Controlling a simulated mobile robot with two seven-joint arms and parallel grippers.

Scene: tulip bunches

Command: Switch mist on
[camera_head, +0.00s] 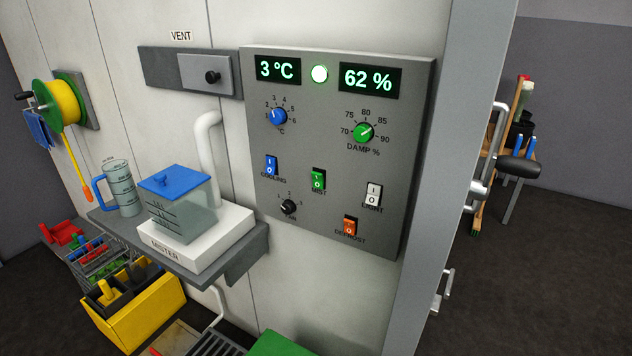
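The green MIST rocker switch (318,180) sits near the middle of the grey control panel (300,235), with marks I and O on it. I cannot tell which side is pressed in. The panel's left display (278,70) reads 3 °C and its right display (370,79) reads 62 %. The green DAMP % knob (364,132) is on the right side of the panel. The mister (195,235), a white base with a blue-lidded clear tank (185,212), stands on a wall shelf left of the panel. Neither gripper is in view.
Other panel controls are the blue COOLING switch (271,165), white LIGHT switch (373,195), orange DEFROST switch (350,226), blue °C knob (278,116) and black FAN knob (288,207). The shelf (250,252) juts out at lower left. The space before the panel looks clear.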

